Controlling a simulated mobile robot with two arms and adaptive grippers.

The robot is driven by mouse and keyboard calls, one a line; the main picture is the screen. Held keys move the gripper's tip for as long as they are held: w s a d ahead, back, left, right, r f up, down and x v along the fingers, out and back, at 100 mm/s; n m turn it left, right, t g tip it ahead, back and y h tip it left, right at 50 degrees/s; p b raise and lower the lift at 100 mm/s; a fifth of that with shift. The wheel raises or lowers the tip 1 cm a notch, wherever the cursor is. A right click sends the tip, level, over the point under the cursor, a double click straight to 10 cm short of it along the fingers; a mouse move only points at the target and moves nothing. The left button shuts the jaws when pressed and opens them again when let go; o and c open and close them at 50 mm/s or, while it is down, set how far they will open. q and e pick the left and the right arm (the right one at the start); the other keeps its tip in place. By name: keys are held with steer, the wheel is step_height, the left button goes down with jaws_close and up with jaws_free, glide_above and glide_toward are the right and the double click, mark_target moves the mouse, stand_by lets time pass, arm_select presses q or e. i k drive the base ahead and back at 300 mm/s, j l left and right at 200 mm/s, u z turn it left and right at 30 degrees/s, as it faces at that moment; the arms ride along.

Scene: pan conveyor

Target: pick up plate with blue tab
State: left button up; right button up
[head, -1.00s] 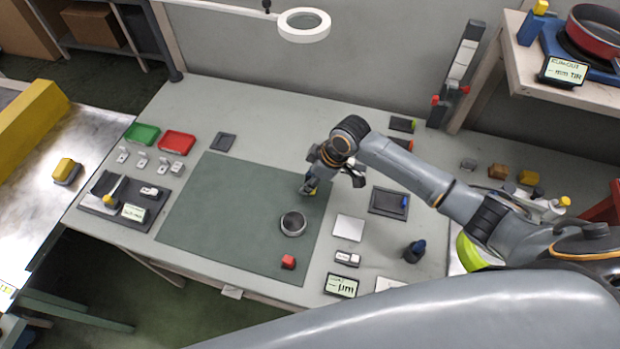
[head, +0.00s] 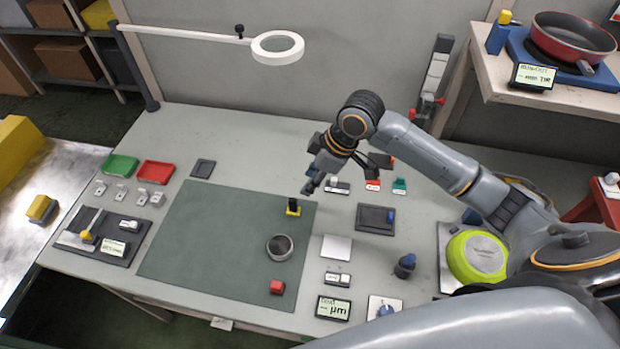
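A dark square plate (head: 371,219) lies on the bench right of the green mat. A small blue tab (head: 391,216) shows at its right side. My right gripper (head: 309,184) is above the bench, up and left of this plate and apart from it. Its fingers point down to the left, and I see nothing held between them. The gap between the fingertips is too small to judge. My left gripper is not in view.
A silver plate (head: 336,247) lies beside the mat. My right arm crosses the back right of the bench.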

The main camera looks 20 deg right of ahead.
mark_target(370, 217)
steer(key=k+j, duration=0.25)
steer(key=k, duration=0.2)
steer(key=k+j, duration=0.3)
steer(key=k, duration=0.2)
steer(key=k+j, duration=0.25)
steer(key=k, duration=0.2)
